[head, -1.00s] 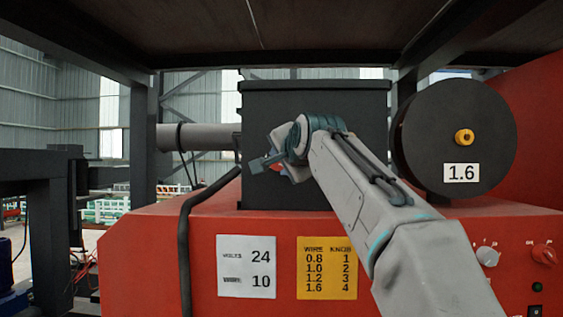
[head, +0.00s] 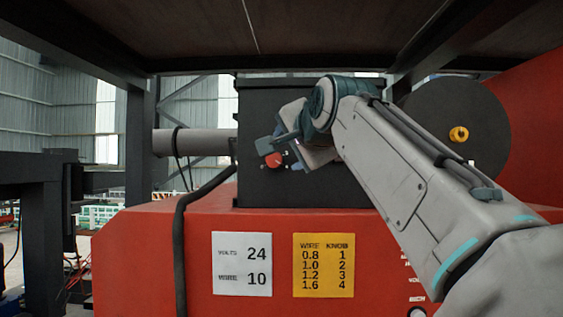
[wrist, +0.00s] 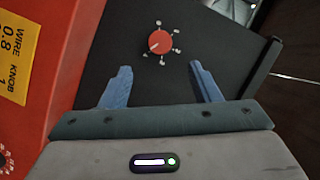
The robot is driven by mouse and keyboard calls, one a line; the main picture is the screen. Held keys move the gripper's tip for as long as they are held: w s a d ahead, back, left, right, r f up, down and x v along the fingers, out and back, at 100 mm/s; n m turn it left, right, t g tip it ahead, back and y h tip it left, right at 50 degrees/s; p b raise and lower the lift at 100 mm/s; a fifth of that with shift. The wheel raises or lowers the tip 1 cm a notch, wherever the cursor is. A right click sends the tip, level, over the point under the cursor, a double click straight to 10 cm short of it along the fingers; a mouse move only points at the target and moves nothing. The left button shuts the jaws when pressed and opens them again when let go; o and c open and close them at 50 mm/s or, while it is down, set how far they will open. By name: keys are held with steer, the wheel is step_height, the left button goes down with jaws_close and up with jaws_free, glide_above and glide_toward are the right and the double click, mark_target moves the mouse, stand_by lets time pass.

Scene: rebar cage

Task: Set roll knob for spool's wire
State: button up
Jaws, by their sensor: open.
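The roll knob is a small red dial (head: 273,159) on the front of the black box (head: 262,105) in the head view. In the wrist view the red knob (wrist: 160,41) has white marks around it and a light pointer line toward the lower left. My gripper (wrist: 160,84) is open and empty. Its two blue fingers stand apart, with the knob beyond and between them, not touched. The spool (head: 458,118) is a black disc with a yellow hub at the right, partly behind my arm. Its label is hidden now; it read 1.6 earlier.
A yellow chart (head: 323,265) pairs wire 0.8, 1.0, 1.2, 1.6 with knob 1, 2, 3, 4. A white sign (head: 242,264) reads volts 24 and 10. A black cable (head: 181,250) hangs at the left of the red housing (head: 135,255). A dark roof is overhead.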

steer(key=shift+b+v, duration=0.3)
steer(key=shift+v, duration=1.95)
steer(key=s+d+f+n+g+h, duration=0.1)
steer(key=d+f+g, duration=0.1)
steer(key=f, duration=0.7)
steer(key=s+d+f+n+g+h, duration=0.1)
steer(key=d+f+n+g, duration=0.1)
steer(key=f, duration=0.6)
steer(key=s+d+f+n+g+h, duration=0.1)
steer(key=d+f, duration=0.2)
steer(key=f, duration=0.6)
steer(key=s+d+f+n+g, duration=0.1)
steer(key=s+d+f+g, duration=0.1)
steer(key=s+f, duration=0.4)
steer(key=s+d+f+n+g+h, duration=0.1)
steer(key=s+f, duration=0.5)
steer(key=f, duration=0.7)
steer(key=s+d+f+n+g, duration=0.3)
steer(key=s+f, duration=0.3)
steer(key=f, duration=0.3)
steer(key=shift+s+f+g+h, duration=0.2)
steer(key=shift+g+h, duration=0.2)
steer(key=shift+g, duration=0.1)
steer(key=shift+a+r, duration=0.1)
